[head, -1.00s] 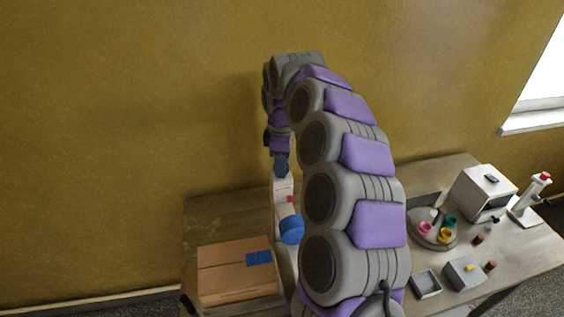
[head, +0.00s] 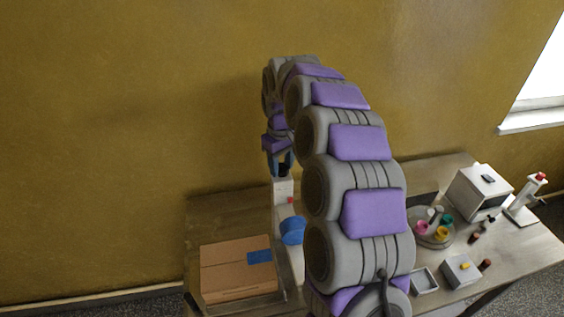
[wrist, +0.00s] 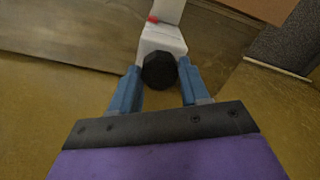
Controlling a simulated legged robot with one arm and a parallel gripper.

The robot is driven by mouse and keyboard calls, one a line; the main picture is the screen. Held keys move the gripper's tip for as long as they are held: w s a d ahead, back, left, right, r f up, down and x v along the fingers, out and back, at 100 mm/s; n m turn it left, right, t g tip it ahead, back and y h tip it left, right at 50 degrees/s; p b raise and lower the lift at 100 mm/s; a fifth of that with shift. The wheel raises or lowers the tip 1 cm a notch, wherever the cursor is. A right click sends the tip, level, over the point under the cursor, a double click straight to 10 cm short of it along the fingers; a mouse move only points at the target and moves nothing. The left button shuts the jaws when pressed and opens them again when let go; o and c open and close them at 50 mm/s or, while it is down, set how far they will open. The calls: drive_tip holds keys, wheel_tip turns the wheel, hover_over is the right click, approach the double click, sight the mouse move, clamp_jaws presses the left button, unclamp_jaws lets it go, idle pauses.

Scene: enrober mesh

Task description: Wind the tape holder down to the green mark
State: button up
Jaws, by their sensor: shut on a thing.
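A white upright stand (head: 283,190) rises at the back of the table, partly behind my arm. A blue disc-shaped roll (head: 292,231), apparently on the tape holder, is low on the stand. A small red piece (head: 290,200) sits above the roll; it also shows in the wrist view (wrist: 153,19). A black faceted knob (wrist: 159,71) tops the stand. My gripper (wrist: 160,74) has its blue fingers on either side of the knob, shut on it. In the head view my gripper (head: 281,165) is above the stand. I cannot see a green mark.
A cardboard box (head: 228,272) with blue tape lies left of the stand. To the right are a grey tray (head: 425,281), a round tray (head: 421,235) of coloured pieces, a white box (head: 480,192) and a red-topped white stand (head: 526,197). The wall is close behind.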

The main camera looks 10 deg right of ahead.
sight(281, 166)
drive_tip(key=m+p, duration=0.1)
drive_tip(key=m, duration=0.4)
drive_tip(key=shift+m, duration=0.3)
drive_tip(key=m+p, duration=0.1)
drive_tip(key=m, duration=0.4)
drive_tip(key=shift+m, duration=0.3)
drive_tip(key=o, duration=1.1)
drive_tip(key=shift+w+f, duration=0.1)
drive_tip(key=shift+w, duration=0.05)
drive_tip(key=shift+c, duration=0.2)
drive_tip(key=shift+a, duration=0.1)
wheel_tip(281, 166, up, 18)
drive_tip(key=p, duration=0.1)
drive_tip(key=shift+f, duration=0.25)
